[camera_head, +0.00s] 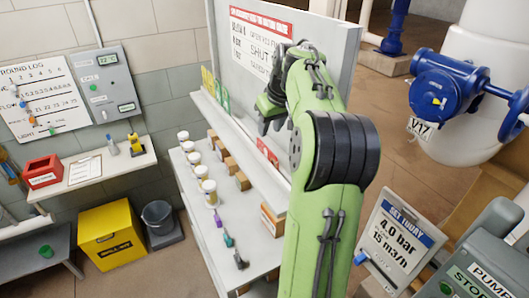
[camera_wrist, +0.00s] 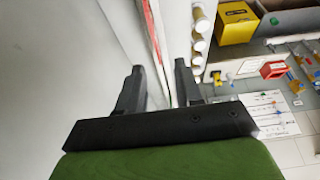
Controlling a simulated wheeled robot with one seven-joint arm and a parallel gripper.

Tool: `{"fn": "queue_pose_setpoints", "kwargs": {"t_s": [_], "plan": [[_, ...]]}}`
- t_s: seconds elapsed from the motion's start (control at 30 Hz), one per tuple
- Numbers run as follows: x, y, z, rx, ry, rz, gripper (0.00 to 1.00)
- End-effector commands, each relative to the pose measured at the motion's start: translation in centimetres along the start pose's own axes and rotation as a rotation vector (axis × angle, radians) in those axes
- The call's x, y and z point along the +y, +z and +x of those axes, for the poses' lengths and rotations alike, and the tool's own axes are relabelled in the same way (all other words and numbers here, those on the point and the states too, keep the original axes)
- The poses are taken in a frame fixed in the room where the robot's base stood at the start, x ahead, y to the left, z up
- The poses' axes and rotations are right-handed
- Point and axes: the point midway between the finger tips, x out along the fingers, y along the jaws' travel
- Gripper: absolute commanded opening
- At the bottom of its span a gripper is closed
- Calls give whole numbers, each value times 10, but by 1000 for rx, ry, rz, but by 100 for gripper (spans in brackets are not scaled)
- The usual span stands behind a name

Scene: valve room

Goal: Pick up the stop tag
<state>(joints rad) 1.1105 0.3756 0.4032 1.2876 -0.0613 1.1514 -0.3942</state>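I cannot pick out a stop tag for certain. A small red piece (camera_head: 267,153) lies on the narrow upper ledge below my gripper; its lettering is too small to read, so I cannot tell if it is the tag. My gripper (camera_head: 272,118) is above that ledge, close in front of the white sign board (camera_head: 255,45). In the wrist view its two black fingers (camera_wrist: 160,88) are apart, with nothing clearly held between them. A thin red strip (camera_wrist: 153,35) shows beyond the fingers, seen nearly edge-on. My green arm hides part of the ledge and board.
The bench (camera_head: 215,250) below the ledge holds several white jars (camera_head: 201,172), brown blocks (camera_head: 230,165) and small tools. Yellow and green upright pieces (camera_head: 213,88) stand at the ledge's far end. A blue valve (camera_head: 440,90) and a pump panel (camera_head: 470,275) are at right.

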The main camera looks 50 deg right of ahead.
Motion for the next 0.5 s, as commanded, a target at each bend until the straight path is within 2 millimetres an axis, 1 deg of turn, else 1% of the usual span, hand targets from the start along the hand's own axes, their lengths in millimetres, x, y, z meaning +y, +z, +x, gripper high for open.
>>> {"fn": "queue_pose_setpoints", "kwargs": {"t_s": [0.03,0.1,0.33,0.5], "plan": [[0,2,16,-4,-2,3,35],[0,2,32,-4,-2,1,35],[2,2,61,-2,0,3,35],[3,5,92,-2,-1,2,35]]}}
